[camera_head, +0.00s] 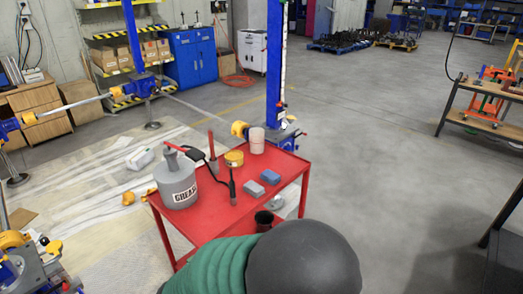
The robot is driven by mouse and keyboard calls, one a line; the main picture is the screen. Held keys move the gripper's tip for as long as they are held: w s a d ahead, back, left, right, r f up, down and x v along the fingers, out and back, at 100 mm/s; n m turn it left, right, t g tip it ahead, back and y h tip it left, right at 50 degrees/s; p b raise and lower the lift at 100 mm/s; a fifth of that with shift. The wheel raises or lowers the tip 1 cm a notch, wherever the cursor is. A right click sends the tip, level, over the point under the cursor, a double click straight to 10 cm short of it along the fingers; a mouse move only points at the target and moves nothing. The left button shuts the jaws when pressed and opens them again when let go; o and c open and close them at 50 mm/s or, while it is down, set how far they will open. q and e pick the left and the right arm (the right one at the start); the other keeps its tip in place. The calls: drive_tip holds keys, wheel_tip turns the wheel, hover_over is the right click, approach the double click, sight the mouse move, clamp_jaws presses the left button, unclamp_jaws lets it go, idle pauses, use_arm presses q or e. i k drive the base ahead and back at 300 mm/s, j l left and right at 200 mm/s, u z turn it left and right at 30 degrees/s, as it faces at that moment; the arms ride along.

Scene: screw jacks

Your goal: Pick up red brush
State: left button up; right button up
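A red cart (221,212) stands in the middle of the head view. An upright red stick-like handle (211,145) rises from its top between a grey grease can (177,182) and a yellow tin (234,158). This is the thing that looks most like the red brush; its lower end is small and partly hidden, so I cannot be sure. A dark tool (232,187) stands or lies in front of it. Neither of my grippers is in view.
Two grey-blue blocks (262,182) and a white cup (257,140) are on the cart. A dark dome (303,258) and a green ribbed shape (213,265) cover its near side.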

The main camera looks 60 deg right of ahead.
sight(210, 133)
drive_tip(key=z, duration=1.65)
